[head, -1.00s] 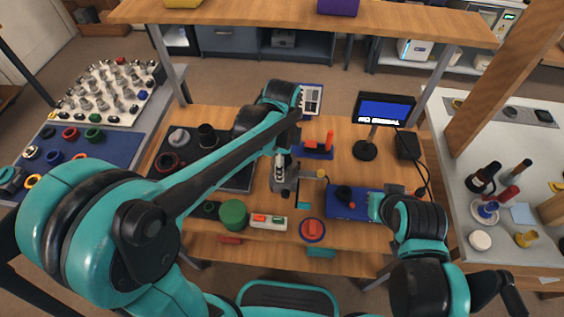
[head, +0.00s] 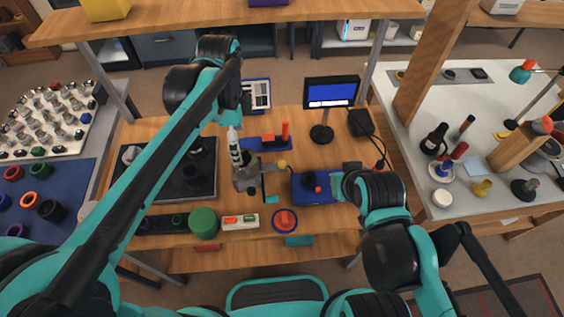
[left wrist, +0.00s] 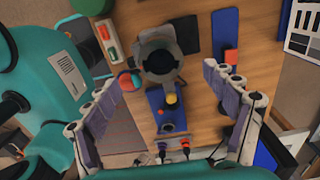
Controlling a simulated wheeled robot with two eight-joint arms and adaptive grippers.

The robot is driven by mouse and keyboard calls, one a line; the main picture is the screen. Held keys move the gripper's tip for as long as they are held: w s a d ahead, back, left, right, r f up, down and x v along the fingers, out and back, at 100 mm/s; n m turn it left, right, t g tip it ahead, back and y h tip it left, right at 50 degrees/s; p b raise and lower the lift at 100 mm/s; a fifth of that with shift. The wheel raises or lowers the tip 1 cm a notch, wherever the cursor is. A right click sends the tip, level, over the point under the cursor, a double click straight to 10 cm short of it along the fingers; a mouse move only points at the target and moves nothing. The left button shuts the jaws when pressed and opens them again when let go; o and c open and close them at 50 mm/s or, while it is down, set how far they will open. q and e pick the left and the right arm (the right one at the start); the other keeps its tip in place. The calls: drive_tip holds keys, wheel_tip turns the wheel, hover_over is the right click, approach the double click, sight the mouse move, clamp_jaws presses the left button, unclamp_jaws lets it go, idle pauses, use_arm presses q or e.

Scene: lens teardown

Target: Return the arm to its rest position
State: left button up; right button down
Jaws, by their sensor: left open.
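My left arm comes in from the left in the head view, its wrist raised over the back of the table. My left gripper (head: 236,146) hangs down near the grey stand (head: 245,178), partly merging with it in the picture. In the left wrist view the left gripper (left wrist: 165,108) has its two segmented fingers spread wide, with nothing held between them. The grey ring of the stand (left wrist: 160,58) lies beyond the fingers. My right arm is folded at the right front of the table, its teal end beside the blue box (head: 305,196). The right gripper's fingers cannot be seen.
A monitor (head: 331,92) and a blue tray with a red block (head: 262,145) stand at the back. A green cylinder (head: 204,223), a white button box (head: 240,222) and a red-blue disc (head: 285,220) line the front. A shelf (head: 190,22) spans above the back.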

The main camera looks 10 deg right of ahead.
use_arm(q)
wheel_tip(320, 180, up, 2)
drive_tip(key=shift+r, duration=0.25)
idle(0.4)
